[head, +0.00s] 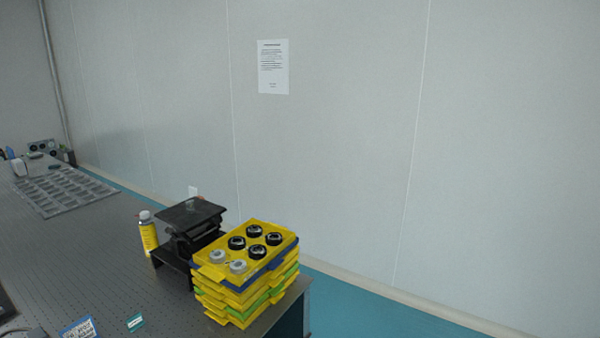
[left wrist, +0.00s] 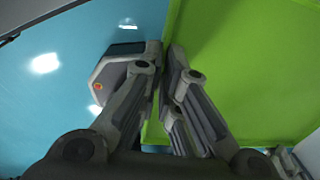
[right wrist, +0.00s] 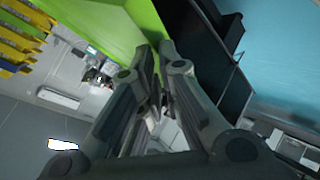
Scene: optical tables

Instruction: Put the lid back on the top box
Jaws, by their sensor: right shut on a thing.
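The top box (head: 223,259) is yellow, open, and sits on a stack of mostly yellow boxes at the table's near right corner. It holds several round parts, some black and some pale grey. Neither gripper shows in the head view. My right gripper (right wrist: 155,70) is shut on a flat bright green panel (right wrist: 110,25), which looks like the lid. In the left wrist view, my left gripper (left wrist: 168,62) is at the edge of a green panel (left wrist: 235,70). Its fingers are close together, but whether they grip the edge is unclear.
The perforated table (head: 100,240) runs to the back left. A black stand (head: 188,225) and a yellow can (head: 148,232) are close behind the stack. A grey grid tray (head: 65,190) lies farther off. Blue floor (head: 365,305) is free right of the table.

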